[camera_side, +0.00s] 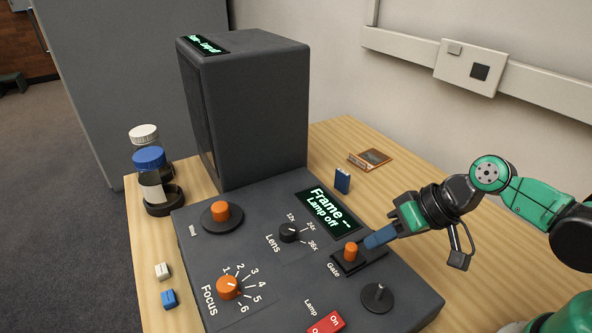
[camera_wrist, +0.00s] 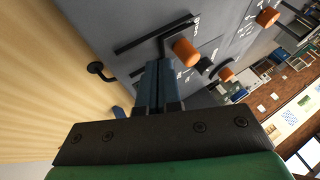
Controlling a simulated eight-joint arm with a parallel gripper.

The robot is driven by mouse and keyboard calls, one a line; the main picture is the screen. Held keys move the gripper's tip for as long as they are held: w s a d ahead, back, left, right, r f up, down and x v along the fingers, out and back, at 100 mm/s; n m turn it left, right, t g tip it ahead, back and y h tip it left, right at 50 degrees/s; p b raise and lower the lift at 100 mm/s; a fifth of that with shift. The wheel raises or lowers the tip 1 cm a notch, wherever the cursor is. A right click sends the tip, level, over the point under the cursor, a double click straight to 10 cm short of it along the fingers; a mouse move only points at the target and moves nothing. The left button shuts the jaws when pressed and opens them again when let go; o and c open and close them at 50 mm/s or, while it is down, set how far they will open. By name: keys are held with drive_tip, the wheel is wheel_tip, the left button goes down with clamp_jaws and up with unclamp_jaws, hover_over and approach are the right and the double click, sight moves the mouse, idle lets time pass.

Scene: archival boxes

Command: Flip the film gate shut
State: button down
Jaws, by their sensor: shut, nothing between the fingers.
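The gate lever has an orange knob (camera_side: 351,251) on a dark base, labelled "Gate", on the sloping grey console panel (camera_side: 262,275). In the wrist view the orange gate knob (camera_wrist: 186,52) sits on a dark arm at one end of a dark slot. My gripper (camera_side: 369,242) is shut and empty, its blue fingers just to the right of the knob in the side view. In the wrist view my gripper's fingertips (camera_wrist: 159,68) are beside the knob, slightly below and left of it. I cannot tell whether they touch it.
The panel also carries a focus knob (camera_side: 227,288), a lens knob (camera_side: 289,232), a wind knob (camera_side: 221,212), a red lamp switch (camera_side: 327,323) and a dark spindle disc (camera_side: 378,297). The display (camera_side: 330,212) reads "Frame --, Lamp off". Bottles (camera_side: 151,172) stand at left.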

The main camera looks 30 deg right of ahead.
drive_tip(key=d, duration=0.2)
drive_tip(key=shift+s+d, duration=0.2)
drive_tip(key=shift+d, duration=0.2)
drive_tip(key=shift+s+r, duration=0.15)
drive_tip(key=shift+r, duration=0.2)
drive_tip(key=v, duration=0.9)
